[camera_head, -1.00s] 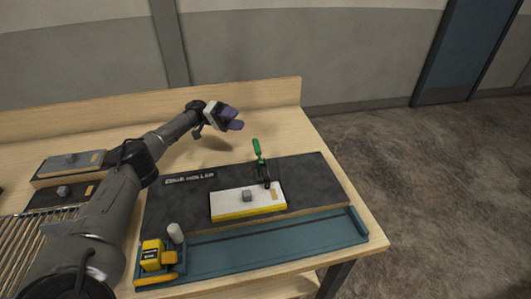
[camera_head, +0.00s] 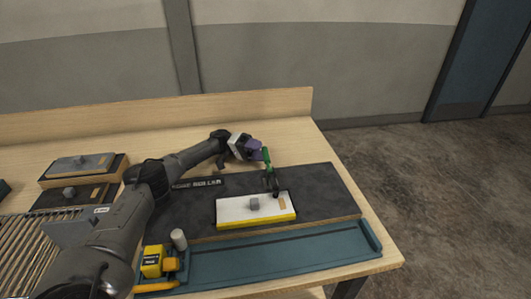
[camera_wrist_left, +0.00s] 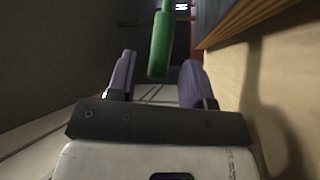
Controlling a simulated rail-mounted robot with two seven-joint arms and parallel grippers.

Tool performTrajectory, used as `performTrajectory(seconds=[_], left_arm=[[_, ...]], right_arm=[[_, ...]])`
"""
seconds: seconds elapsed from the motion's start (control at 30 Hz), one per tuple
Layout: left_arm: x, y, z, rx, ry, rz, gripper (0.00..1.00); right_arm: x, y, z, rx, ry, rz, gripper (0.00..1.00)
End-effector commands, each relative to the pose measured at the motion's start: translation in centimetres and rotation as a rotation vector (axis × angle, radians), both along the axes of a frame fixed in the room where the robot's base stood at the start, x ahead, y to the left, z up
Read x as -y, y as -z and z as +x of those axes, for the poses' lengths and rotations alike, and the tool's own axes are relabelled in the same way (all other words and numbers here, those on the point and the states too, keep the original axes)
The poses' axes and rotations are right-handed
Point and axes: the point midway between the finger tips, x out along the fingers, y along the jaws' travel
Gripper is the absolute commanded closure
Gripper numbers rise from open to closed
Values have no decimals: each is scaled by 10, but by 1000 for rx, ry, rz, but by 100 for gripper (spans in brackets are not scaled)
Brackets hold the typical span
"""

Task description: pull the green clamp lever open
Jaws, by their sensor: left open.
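The green clamp lever (camera_head: 267,158) stands upright on its dark clamp (camera_head: 272,184), behind the white and yellow block (camera_head: 256,209) on the black mat. My left gripper (camera_head: 262,152) is at the lever's upper part, coming from the left and behind. In the left wrist view, the green handle (camera_wrist_left: 161,45) hangs between the two purple fingers (camera_wrist_left: 157,78), with gaps on both sides. The gripper is open and holds nothing. The clamp's base is hidden in the wrist view. My right gripper is not in view.
A blue tray (camera_head: 285,253) runs along the table's front edge. A yellow device (camera_head: 152,261) and a grey cylinder (camera_head: 179,239) stand at its left end. Stacked plates (camera_head: 78,165) and a wire rack (camera_head: 30,240) are at the left. The table's back right is clear.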

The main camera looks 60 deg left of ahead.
Motion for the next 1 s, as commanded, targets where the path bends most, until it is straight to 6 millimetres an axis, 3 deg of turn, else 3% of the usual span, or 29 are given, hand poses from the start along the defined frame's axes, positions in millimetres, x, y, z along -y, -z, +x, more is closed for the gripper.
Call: performTrajectory(seconds=[0.3,0.7,1.0], left_arm=[[23,-3,12,-1,1,1,53],[26,-4,14,0,-1,0,53],[26,-4,14,0,-1,0,81]], right_arm=[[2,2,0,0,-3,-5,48],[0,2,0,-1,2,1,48],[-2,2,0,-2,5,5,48]])
